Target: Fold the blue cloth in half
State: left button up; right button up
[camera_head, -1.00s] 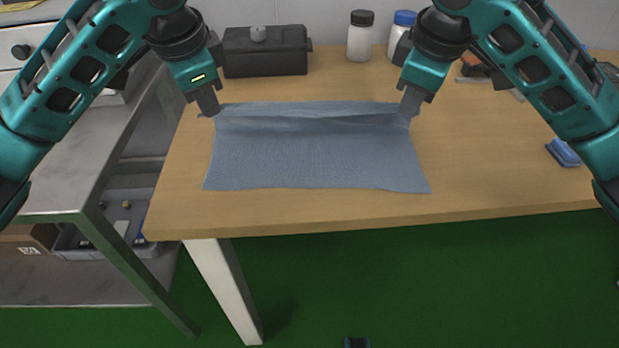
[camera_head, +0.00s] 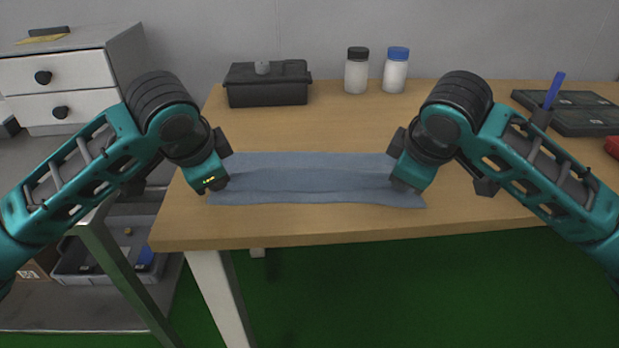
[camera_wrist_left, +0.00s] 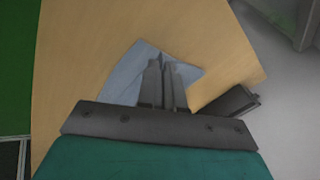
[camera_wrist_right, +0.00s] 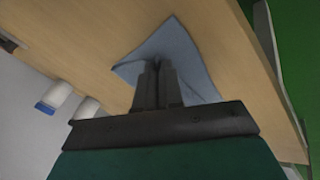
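The blue cloth (camera_head: 310,180) lies near the table's front edge as a narrow band, its far part doubled over toward the front. A strip of its lower layer shows along the front. My left gripper (camera_head: 222,184) is at the cloth's left end; in the left wrist view its fingers (camera_wrist_left: 163,82) are close together on the cloth (camera_wrist_left: 125,78). My right gripper (camera_head: 398,184) is at the right end; in the right wrist view its fingers (camera_wrist_right: 157,84) are close together with creased cloth (camera_wrist_right: 178,45) at the tips. In the head view both fingertips are largely hidden.
A black toolbox (camera_head: 267,84) and two white bottles, one black-capped (camera_head: 356,72) and one blue-capped (camera_head: 396,72), stand at the table's back. Black trays (camera_head: 580,112) lie at the right. The wooden table (camera_head: 330,125) is clear behind the cloth.

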pick_arm(q)
jog(key=o, duration=0.7)
pick_arm(e)
jog(key=o, duration=0.7)
pick_arm(q)
jog(key=shift+o, duration=0.2)
jog(key=shift+s+r, duration=0.2)
jog(key=shift+r, duration=0.3)
pick_arm(e)
jog(key=shift+s+r, duration=0.25)
jog(key=shift+r, duration=0.25)
pick_arm(q)
jog(key=s+v, duration=0.1)
jog(key=v, duration=0.8)
jog(key=shift+s, duration=0.15)
pick_arm(e)
jog(key=v, duration=0.5)
jog(key=s+v, duration=0.1)
jog(key=v, duration=0.3)
jog(key=shift+s, duration=0.1)
